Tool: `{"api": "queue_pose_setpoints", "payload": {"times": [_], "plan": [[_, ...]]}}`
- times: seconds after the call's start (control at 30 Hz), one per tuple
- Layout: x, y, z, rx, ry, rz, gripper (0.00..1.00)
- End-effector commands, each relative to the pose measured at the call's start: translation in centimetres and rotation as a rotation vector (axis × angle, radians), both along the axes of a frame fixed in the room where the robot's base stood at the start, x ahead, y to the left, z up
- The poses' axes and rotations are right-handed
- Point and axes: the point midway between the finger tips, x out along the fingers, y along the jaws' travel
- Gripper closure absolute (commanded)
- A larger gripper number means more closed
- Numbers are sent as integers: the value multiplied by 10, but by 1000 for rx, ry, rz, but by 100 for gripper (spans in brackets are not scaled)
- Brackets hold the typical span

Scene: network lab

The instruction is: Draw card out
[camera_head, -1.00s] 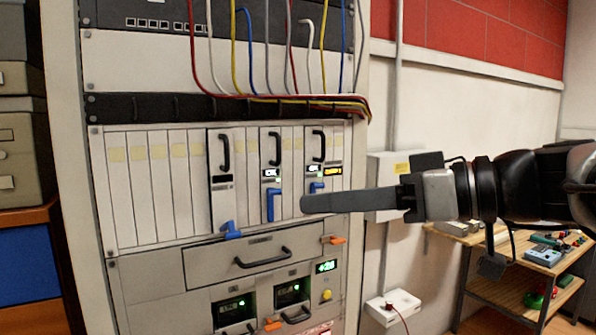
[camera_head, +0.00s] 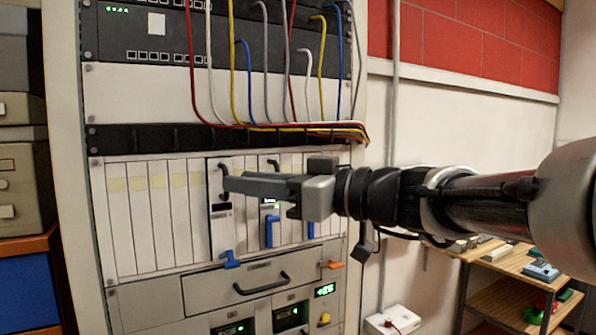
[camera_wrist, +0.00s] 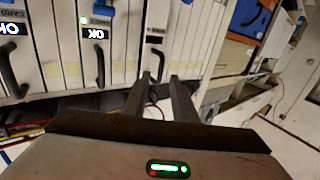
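Three cards with black handles stand in the rack's card row. The left card (camera_head: 221,232) has a dark label strip, and its blue lever (camera_head: 231,260) sticks out at the bottom. The middle card's blue lever (camera_head: 269,232) stands upright; the right card is mostly hidden behind my gripper. My gripper (camera_head: 228,184) reaches in from the right, with its fingertips at the left card's handle (camera_head: 222,176). In the inverted wrist view, the open fingers (camera_wrist: 160,77) are on either side of the lower end of that handle (camera_wrist: 154,62). Contact cannot be told.
Coloured cables (camera_head: 265,70) hang above the card row and run along a black bar. A drawer (camera_head: 255,268) with a black handle lies below the cards. Pale blank panels (camera_head: 135,225) fill the left of the row. A wooden shelf unit (camera_head: 505,290) stands at right.

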Motion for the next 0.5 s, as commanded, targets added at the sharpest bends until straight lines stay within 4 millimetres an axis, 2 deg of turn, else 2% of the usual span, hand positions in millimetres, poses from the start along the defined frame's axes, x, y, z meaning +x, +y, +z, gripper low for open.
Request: {"api": "queue_pose_setpoints", "payload": {"times": [0.2, 0.5], "plan": [[11, 23, 1, 0, 1, 1, 75], [13, 28, 0, 0, 0, -1, 75]]}}
